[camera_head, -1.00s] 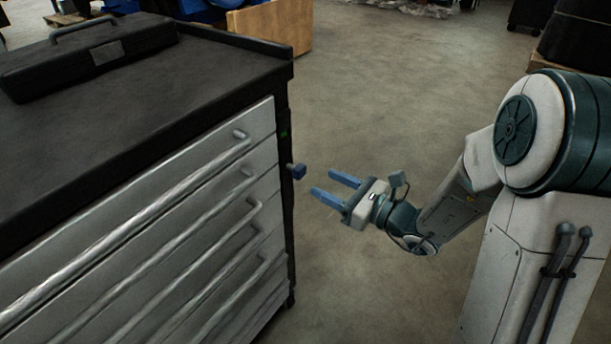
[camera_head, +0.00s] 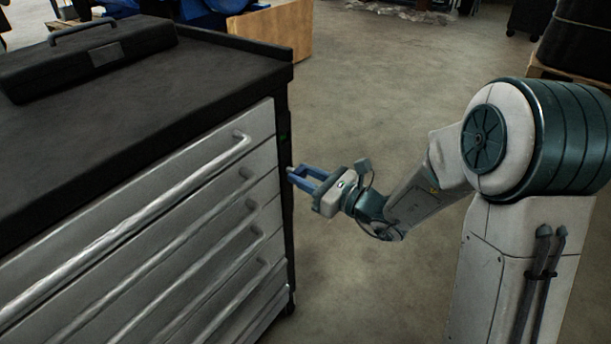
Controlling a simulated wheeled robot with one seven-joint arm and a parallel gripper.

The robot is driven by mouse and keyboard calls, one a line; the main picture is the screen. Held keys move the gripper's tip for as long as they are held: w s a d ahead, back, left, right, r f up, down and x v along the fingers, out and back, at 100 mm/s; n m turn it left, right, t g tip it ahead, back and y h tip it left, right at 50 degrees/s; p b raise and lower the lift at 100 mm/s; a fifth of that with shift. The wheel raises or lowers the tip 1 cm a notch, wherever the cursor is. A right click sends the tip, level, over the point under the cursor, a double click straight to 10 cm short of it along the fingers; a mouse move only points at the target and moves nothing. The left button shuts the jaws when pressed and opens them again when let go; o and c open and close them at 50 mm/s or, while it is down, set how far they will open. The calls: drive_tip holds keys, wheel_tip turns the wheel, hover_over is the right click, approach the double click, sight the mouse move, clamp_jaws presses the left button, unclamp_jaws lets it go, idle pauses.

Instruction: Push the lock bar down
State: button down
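The lock bar seems to be the dark upright strip (camera_head: 284,150) at the front right edge of the grey drawer cabinet. The blue knob that sticks out of its side is hidden at my fingertips or cannot be told apart from the blue fingers. My gripper (camera_head: 293,174) is at the cabinet's right side, fingers pointing left at the knob's place. A gap shows between the two fingers, so they look open. I cannot tell whether they touch the knob.
The cabinet has several drawers with long bar handles (camera_head: 130,208) and a black top (camera_head: 215,75) bearing a black case (camera_head: 90,58). A wooden box (camera_head: 285,30) stands behind it. The floor (camera_head: 400,90) around my arm is clear.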

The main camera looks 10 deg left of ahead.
drive_tip(key=shift+f+b, duration=1)
drive_tip(key=shift+f, duration=0.4)
drive_tip(key=c, duration=1.1)
unclamp_jaws()
drive_tip(key=shift+f, duration=0.1)
drive_tip(key=shift+d, duration=0.1)
drive_tip(key=p+v, duration=0.2)
drive_tip(key=v, duration=1.1)
drive_tip(key=shift+s+d, duration=0.15)
drive_tip(key=shift+d, duration=0.15)
